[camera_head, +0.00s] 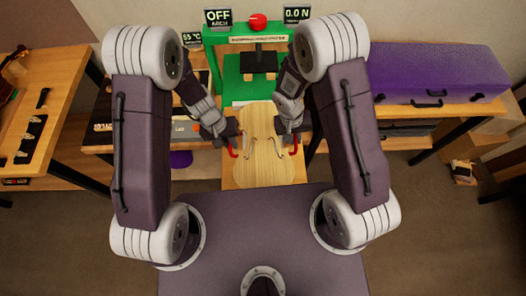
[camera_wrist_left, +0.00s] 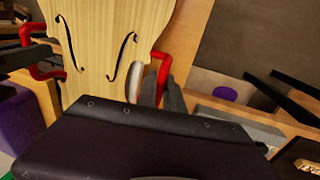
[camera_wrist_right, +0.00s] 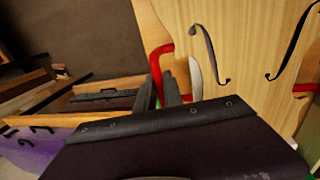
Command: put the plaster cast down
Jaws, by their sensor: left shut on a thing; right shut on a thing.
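A pale wooden violin plate with two f-holes (camera_head: 262,165) lies in front of me between both grippers. I cannot clearly make out a whole plaster cast. A small white piece shows at the plate's edge in the left wrist view (camera_wrist_left: 133,82) and another in the right wrist view (camera_wrist_right: 195,78); the rest is hidden. My left gripper (camera_head: 231,137) is shut on a red handle (camera_wrist_left: 163,72) at the plate's left side. My right gripper (camera_head: 291,133) is shut on the other red handle (camera_wrist_right: 155,68) at its right side.
A green press (camera_head: 228,88) with a red knob and an "OFF" display (camera_head: 218,17) stands just behind the plate. A purple case (camera_head: 430,75) lies on the right bench. A left bench (camera_head: 40,110) holds small tools.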

